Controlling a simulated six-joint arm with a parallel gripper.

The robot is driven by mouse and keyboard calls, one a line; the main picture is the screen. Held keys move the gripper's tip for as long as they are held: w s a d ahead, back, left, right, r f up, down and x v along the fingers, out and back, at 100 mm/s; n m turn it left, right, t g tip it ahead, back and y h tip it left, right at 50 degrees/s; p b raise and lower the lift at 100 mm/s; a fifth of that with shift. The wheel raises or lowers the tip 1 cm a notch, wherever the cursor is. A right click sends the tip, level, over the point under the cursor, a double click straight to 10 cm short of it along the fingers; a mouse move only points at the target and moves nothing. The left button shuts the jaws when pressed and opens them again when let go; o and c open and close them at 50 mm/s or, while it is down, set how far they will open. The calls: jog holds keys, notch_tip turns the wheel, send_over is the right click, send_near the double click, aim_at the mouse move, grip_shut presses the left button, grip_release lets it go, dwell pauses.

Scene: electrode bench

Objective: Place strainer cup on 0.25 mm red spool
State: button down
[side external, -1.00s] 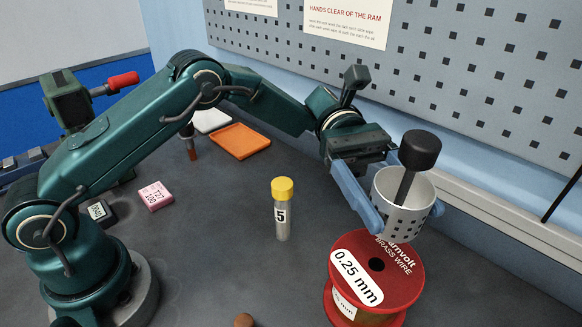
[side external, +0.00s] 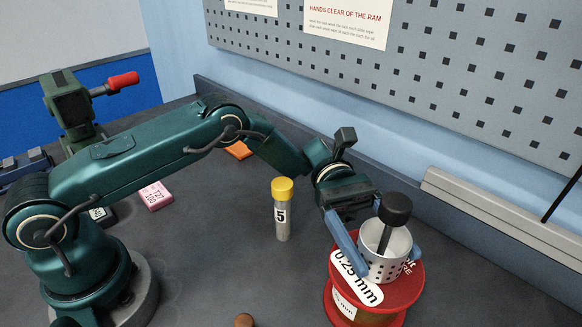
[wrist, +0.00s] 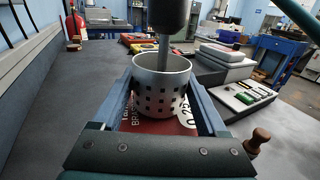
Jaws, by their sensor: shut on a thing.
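The white perforated strainer cup (side external: 385,266) sits upright at the top face of the red 0.25 mm spool (side external: 408,288). Its base looks to be at the spool's face, but I cannot tell for sure that they touch. A grey rod with a black knob (side external: 395,209) stands in the cup, leaning slightly. My gripper (side external: 388,256) is shut on the cup, one blue finger on each side. In the wrist view the cup (wrist: 161,88) is between the fingers, with the red spool face (wrist: 150,127) under it. The spool's centre hole is hidden.
A yellow-capped vial marked 5 (side external: 282,210) stands upright left of the spool, with a gap between. A pink block (side external: 155,195) lies farther left. A brown knob (side external: 244,320) is at the bottom edge. A pegboard wall (side external: 430,70) rises behind.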

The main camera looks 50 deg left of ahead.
jog(key=shift+f, duration=0.1)
grip_release()
jog(key=shift+w+a, duration=0.1)
jog(key=shift+a, duration=0.1)
jog(key=v, duration=0.7)
